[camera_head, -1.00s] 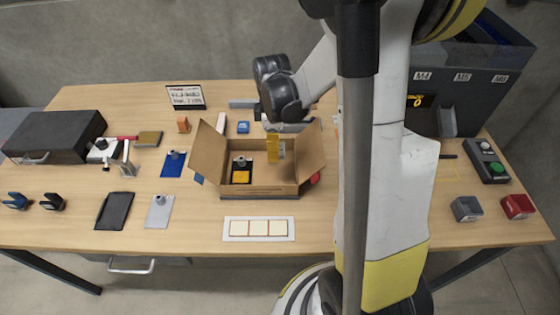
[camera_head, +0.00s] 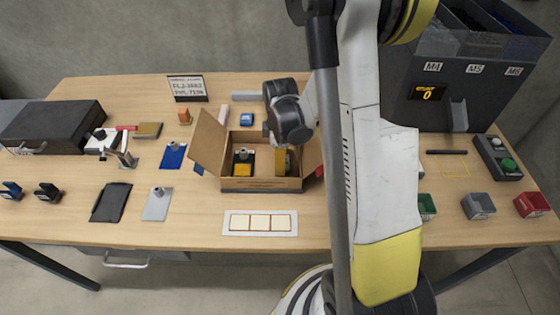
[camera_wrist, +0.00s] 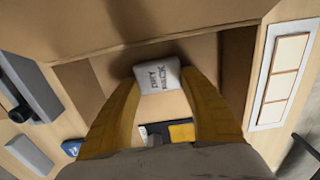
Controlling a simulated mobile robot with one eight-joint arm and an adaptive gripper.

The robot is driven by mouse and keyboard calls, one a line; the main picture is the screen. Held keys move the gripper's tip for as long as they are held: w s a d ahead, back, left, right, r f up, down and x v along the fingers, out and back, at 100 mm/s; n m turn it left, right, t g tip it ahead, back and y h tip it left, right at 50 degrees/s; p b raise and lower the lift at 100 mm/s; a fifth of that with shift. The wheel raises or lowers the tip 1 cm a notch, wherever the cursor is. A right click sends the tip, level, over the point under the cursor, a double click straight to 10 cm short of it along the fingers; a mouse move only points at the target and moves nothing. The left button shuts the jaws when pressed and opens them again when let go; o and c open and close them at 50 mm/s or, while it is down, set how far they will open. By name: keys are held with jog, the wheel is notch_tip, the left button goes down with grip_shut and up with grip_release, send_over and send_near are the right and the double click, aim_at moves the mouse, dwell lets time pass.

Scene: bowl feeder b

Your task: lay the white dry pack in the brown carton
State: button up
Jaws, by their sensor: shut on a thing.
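The white dry pack (camera_wrist: 157,73), with dark lettering, is pinched between the yellow fingers of my gripper (camera_wrist: 160,82) in the wrist view. The brown carton (camera_head: 262,185) stands open with flaps spread at the table's middle. In the head view my gripper (camera_head: 281,163) reaches down inside the carton's right part; the pack cannot be made out there. A black and yellow item (camera_head: 243,168) sits in the carton's left part and partly shows in the wrist view (camera_wrist: 182,132). Whether the pack touches the carton floor cannot be told.
A white card with three pale squares (camera_head: 260,223) lies in front of the carton. A blue plate (camera_head: 173,156) and a grey plate (camera_head: 157,205) lie left. Grey (camera_head: 478,206) and red (camera_head: 531,204) bins stand at the right. The front table strip is mostly clear.

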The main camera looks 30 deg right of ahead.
jog(key=shift+f, duration=0.15)
jog(key=o, duration=1)
notch_tip(320, 180, up, 12)
jog(key=p, duration=0.5)
jog(key=shift+s+a+r+m+t, duration=1.2)
jog(key=shift+s+a+r+m, duration=0.65)
jog(key=shift+a+r, duration=0.5)
jog(key=shift+s+a+r+m+t, duration=1.2)
jog(key=shift+s+a+r+m, duration=0.8)
jog(key=shift+r, duration=0.5)
jog(key=shift+s+a+r+m+t, duration=1.2)
jog(key=shift+s+a+r+m, duration=0.45)
jog(key=shift+a+r, duration=0.8)
jog(key=shift+w, duration=0.1)
